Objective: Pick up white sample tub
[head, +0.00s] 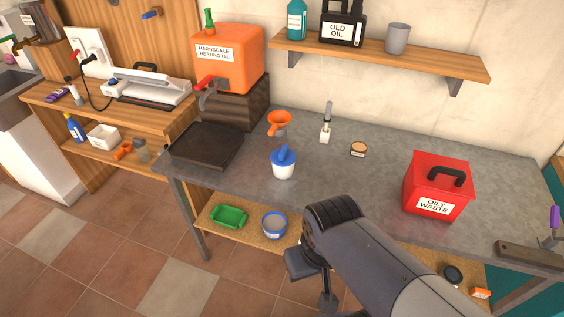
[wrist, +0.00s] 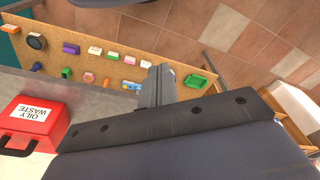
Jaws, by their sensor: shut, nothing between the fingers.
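A small white tub (head: 284,172) with a blue top stands upright on the grey workbench, near its front edge. I cannot tell whether the blue part is a lid or something resting in it. My gripper (head: 327,300) hangs in front of the bench, below and to the right of the tub, clear of it. In the wrist view my gripper (wrist: 158,78) is shut and empty, with the lower shelf beyond it. The tub does not show in the wrist view.
On the bench stand a black tray (head: 205,145), orange funnel (head: 279,123), small brush bottle (head: 326,130), round tin (head: 358,149) and red oily waste box (head: 437,185). The lower shelf holds a green tray (head: 229,216) and a blue-rimmed round container (head: 273,225).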

